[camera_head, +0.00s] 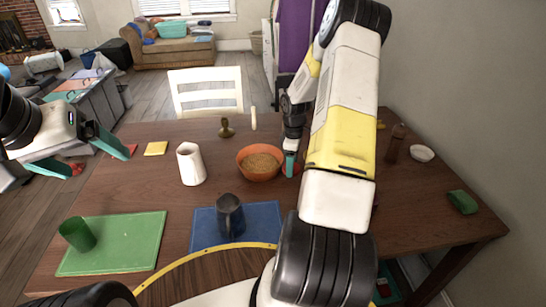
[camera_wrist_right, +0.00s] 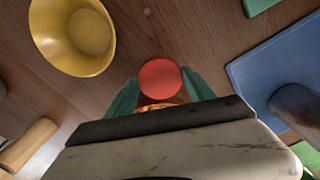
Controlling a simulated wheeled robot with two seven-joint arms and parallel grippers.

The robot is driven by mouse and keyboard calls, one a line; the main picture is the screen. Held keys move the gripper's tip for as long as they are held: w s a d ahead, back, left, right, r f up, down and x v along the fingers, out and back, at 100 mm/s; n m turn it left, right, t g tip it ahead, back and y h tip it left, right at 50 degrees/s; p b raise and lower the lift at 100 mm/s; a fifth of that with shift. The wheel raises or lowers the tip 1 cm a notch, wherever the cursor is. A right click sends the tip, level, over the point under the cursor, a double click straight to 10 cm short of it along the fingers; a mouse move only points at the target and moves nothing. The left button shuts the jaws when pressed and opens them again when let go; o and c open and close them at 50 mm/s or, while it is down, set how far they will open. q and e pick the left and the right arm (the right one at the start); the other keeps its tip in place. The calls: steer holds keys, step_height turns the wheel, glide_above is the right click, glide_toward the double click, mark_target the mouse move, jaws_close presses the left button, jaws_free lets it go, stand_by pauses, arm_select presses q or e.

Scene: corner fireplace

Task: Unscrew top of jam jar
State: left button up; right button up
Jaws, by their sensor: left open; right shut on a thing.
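The jam jar's round red lid (camera_wrist_right: 160,77) faces up in the right wrist view, with an orange glint of the jar (camera_wrist_right: 157,107) just below it. My right gripper (camera_wrist_right: 162,88) is shut on the jar, its teal fingers on either side. In the head view my right gripper (camera_head: 290,163) reaches down to the table beside the orange bowl, and only a little red of the jar shows there. My left gripper (camera_head: 82,156) is open and empty, over the table's left edge and well apart from the jar.
An orange bowl (camera_head: 258,177) of grains stands just left of the jar. A white pitcher (camera_head: 190,164), a dark mug (camera_head: 230,215) on a blue mat (camera_head: 265,222), and a green cup (camera_head: 78,234) on a green mat (camera_head: 125,255) stand nearby. A bottle (camera_head: 395,143) stands at right.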

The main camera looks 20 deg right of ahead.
steer(key=shift+f, duration=2)
steer(key=shift+f, duration=0.1)
steer(key=o, duration=1.6)
steer(key=shift+c, duration=0.2)
